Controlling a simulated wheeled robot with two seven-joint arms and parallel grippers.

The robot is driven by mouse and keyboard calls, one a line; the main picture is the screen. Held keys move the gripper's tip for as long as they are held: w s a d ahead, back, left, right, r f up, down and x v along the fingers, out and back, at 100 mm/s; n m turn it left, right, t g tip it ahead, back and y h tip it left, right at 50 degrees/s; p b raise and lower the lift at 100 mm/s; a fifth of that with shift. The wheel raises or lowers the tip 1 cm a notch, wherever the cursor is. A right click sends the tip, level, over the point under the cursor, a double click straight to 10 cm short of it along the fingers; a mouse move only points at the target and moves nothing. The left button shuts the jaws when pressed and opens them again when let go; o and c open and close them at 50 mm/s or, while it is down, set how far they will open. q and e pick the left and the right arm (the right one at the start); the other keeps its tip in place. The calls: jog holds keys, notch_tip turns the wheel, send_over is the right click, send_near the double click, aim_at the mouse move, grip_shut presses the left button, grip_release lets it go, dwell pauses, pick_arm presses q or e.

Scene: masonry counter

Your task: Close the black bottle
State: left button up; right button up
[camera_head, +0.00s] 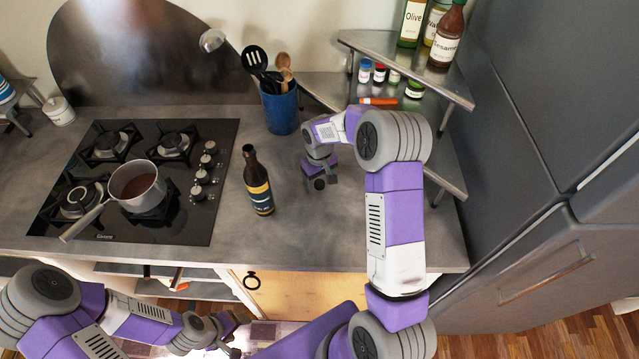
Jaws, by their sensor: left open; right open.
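The black bottle (258,183) stands upright on the grey counter, right of the stove, with a yellow and dark label. Its neck top looks bare and dark, and I see no cap on it. My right gripper (318,183) is open, low over the counter to the right of the bottle and apart from it. Whether a small dark thing at its fingertips is a cap or part of the gripper, I cannot tell. My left gripper (236,326) is open, low in front of the counter's front edge and away from the bottle.
A saucepan (137,186) sits on the gas stove (190,225) at left. A blue utensil holder (281,111) stands behind the bottle. A corner shelf (450,90) with bottles and jars stands at right. The counter in front of the bottle (320,240) is clear.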

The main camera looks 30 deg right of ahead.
aim_at(319, 183)
jog(key=c, duration=1.1)
notch_tip(319, 183, up, 10)
jog(key=shift+p, duration=0.35)
